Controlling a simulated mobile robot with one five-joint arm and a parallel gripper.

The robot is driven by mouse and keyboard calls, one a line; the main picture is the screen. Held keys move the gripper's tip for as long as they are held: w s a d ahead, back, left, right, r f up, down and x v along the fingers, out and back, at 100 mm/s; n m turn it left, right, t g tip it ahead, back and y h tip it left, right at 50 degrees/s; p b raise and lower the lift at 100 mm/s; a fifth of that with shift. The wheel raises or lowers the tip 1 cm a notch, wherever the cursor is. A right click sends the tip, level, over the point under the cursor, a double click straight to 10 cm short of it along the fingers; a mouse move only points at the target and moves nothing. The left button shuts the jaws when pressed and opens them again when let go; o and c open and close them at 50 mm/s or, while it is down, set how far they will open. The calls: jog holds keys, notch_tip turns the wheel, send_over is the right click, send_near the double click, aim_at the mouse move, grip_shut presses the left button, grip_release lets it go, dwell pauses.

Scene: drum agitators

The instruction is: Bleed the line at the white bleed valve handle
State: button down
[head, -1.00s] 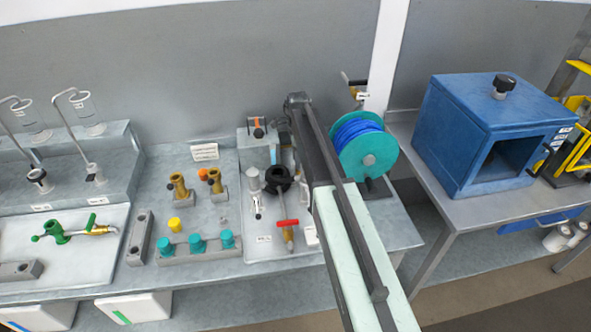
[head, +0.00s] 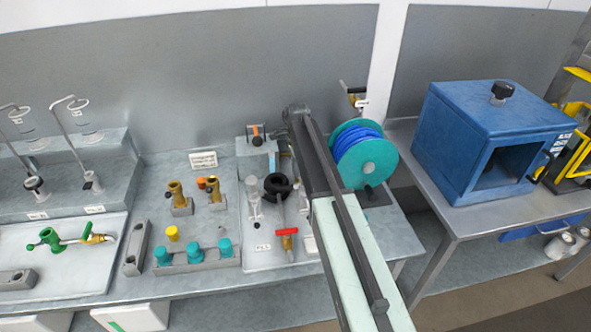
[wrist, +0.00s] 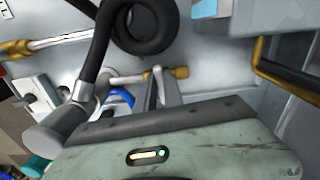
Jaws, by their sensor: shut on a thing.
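In the wrist view a pale, whitish handle (wrist: 127,79) lies across the middle, running toward a brass fitting (wrist: 181,73). My gripper (wrist: 156,88) is at its right end, shut on it as far as the view shows; the grey palm edge hides much of the jaws. In the head view my arm covers the gripper and the handle. The arm reaches over the right part of a pale tray (head: 262,259). On that tray stand a black hose coil (head: 277,183), a clear cylinder (head: 254,192) and a red T-handle (head: 288,231).
A teal reel with blue hose (head: 365,160) stands just right of my arm. A blue box (head: 450,140) is on the right bench. Brass fittings (head: 176,192) and teal caps (head: 195,249) are to the left. In the wrist view the black hose (wrist: 98,45) passes close to the handle.

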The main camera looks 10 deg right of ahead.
jog(key=n, duration=0.4)
jog(key=shift+s, duration=0.2)
jog(key=n, duration=0.4)
jog(key=shift+s+d+n, duration=0.2)
jog(key=shift+n, duration=0.2)
jog(key=n, duration=0.4)
jog(key=shift+d, duration=0.2)
jog(key=shift+s+d+n, duration=0.1)
jog(key=shift+d+n, duration=0.05)
jog(key=shift+n, duration=1.85)
jog(key=c, duration=1.5)
grip_release()
jog(key=shift+o, duration=0.2)
jog(key=shift+r, duration=0.1)
